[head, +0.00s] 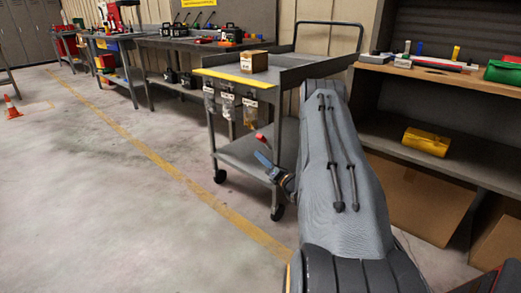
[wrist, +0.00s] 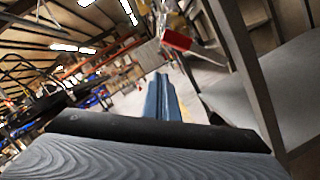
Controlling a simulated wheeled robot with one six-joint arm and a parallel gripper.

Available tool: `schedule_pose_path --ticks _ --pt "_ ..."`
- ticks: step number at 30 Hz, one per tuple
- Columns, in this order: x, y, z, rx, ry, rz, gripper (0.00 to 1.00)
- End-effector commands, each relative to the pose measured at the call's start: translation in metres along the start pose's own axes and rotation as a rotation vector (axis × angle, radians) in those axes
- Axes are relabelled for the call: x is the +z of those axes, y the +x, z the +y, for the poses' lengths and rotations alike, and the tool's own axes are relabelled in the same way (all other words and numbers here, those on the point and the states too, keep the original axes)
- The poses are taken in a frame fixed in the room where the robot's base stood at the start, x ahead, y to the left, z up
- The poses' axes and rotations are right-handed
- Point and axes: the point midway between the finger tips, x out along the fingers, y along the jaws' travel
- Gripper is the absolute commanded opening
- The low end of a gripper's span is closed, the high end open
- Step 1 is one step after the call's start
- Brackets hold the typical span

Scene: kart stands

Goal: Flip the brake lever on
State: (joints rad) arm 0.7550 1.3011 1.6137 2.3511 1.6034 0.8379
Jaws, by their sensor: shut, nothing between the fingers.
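A grey kart (head: 240,152) stands in the middle of the head view, with a yellow front edge on its top. A small red piece (head: 261,138) shows at its side, just above my gripper (head: 264,159); it may be the brake lever's end, but it is too small to be sure. In the wrist view a red block (wrist: 177,40) hangs near the kart's grey post, above and slightly right of the blue fingers (wrist: 161,98). The fingers are shut, empty and apart from it. The lever's mount and its position cannot be made out.
A cardboard box (head: 253,62) sits on the kart's top, and tagged items hang below its front edge. A shelf (head: 440,81) with a yellow roll (head: 426,141) stands close on the right. Workbenches (head: 205,44) line the back.

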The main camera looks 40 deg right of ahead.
Motion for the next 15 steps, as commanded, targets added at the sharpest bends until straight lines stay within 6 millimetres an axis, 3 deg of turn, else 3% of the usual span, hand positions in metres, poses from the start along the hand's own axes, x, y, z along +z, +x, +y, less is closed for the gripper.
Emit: schedule_pose_path --ticks 1,7,15 --pt "0.002 -0.013 0.000 -0.005 0.002 -0.001 0.00" --pt "0.000 -0.051 0.003 -0.004 0.004 0.002 0.00" --pt "0.000 -0.073 0.003 -0.003 0.003 0.002 0.00"
